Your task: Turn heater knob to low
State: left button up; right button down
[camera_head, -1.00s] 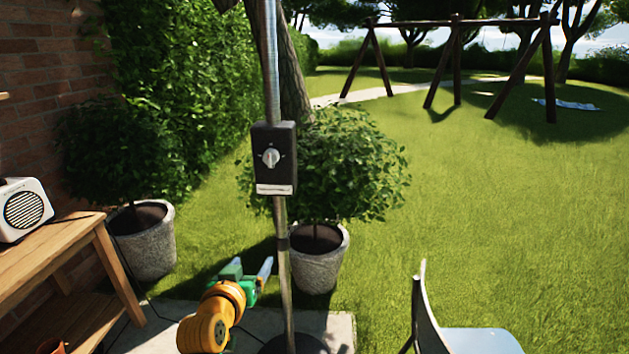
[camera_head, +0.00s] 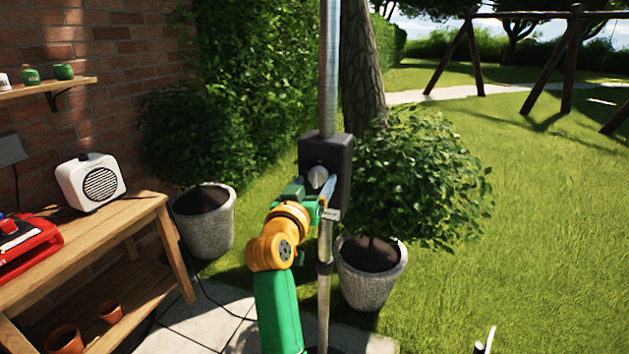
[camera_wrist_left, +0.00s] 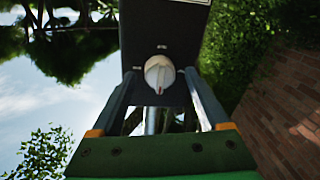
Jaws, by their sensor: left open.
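The heater knob (camera_head: 317,176) is pale and sits on the front of a black control box (camera_head: 342,160) fixed to a metal pole (camera_head: 329,70). My left gripper (camera_head: 318,188) is open in front of the box, close to the knob and partly covering the box's lower front. In the left wrist view the knob (camera_wrist_left: 159,73) shows between the tips of the open fingers (camera_wrist_left: 158,82). A small reddish mark on it points toward the bottom of that picture. Contact with the fingers cannot be told. My right gripper is not in view.
A wooden bench (camera_head: 110,231) with a white radio (camera_head: 91,182) and a red object (camera_head: 25,248) stands at the left. Potted bushes stand behind, one in a stone pot (camera_head: 371,275) right of the pole. Open lawn lies to the right.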

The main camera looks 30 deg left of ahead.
pick_arm(q)
jog(key=shift+w, duration=0.1)
jog(key=shift+s, duration=0.2)
jog(key=shift+c, duration=0.9)
jog(key=shift+r, duration=0.1)
grip_shut()
